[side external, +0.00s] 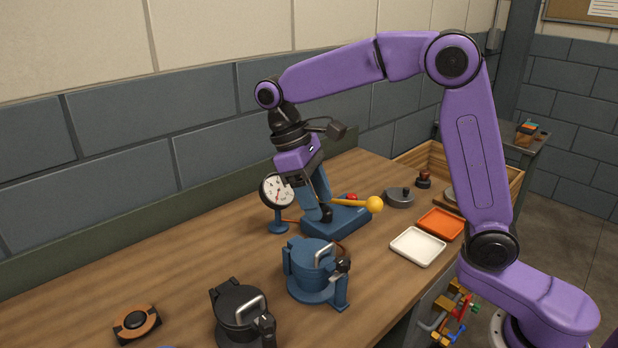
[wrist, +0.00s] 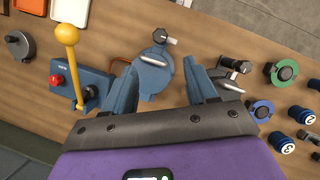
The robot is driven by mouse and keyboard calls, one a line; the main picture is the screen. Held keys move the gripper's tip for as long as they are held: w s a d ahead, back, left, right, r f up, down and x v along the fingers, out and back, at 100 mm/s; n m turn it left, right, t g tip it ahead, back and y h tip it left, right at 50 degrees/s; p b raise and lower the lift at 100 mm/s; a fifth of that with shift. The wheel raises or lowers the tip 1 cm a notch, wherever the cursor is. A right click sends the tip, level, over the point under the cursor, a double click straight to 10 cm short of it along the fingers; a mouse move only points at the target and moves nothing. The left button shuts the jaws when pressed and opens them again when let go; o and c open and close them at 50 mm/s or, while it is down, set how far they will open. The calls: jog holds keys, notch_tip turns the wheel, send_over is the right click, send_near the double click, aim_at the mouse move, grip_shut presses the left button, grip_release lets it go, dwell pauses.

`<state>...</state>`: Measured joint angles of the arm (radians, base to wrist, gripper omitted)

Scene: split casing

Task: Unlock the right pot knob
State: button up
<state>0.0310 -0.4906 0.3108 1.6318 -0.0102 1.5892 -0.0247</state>
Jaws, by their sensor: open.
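A blue pot (side external: 313,262) with a lid, a metal handle and a dark knob (side external: 343,265) stands mid-bench. In the wrist view the blue pot (wrist: 153,75) shows between my fingers, its knob (wrist: 163,37) near its upper edge. A black pot (side external: 240,305) of like form stands nearer the camera, left of the blue one in the side view; in the wrist view it (wrist: 236,68) lies right, partly hidden by a finger. My gripper (side external: 322,210) is open and empty above the bench, apart from both knobs. It also shows in the wrist view (wrist: 160,70).
A blue lever box (side external: 340,222) with a yellow-tipped lever (side external: 375,204) and a gauge (side external: 277,190) stand close to my gripper. A white tray (side external: 417,247) and an orange tray (side external: 441,224) lie right. Several ringed discs (wrist: 281,72) and numbered cylinders (wrist: 283,143) lie beyond the black pot.

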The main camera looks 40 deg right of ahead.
jog(key=shift+v, duration=2)
jog(key=shift+s, duration=0.15)
jog(key=s+d+f+n+t, duration=0.1)
jog(key=s+d+f+n, duration=0.1)
jog(key=s, duration=0.6)
jog(key=s+d+f+n+t+y, duration=0.1)
jog(key=s+d+f+n, duration=0.1)
jog(key=s, duration=0.6)
jog(key=s+d+f+n+t+y, duration=0.1)
jog(key=s+d+f+n+t, duration=0.1)
jog(key=s+f, duration=0.4)
jog(key=s+d+n, duration=0.1)
jog(key=s+d, duration=0.1)
jog(key=s, duration=0.1)
jog(key=shift+r, duration=0.1)
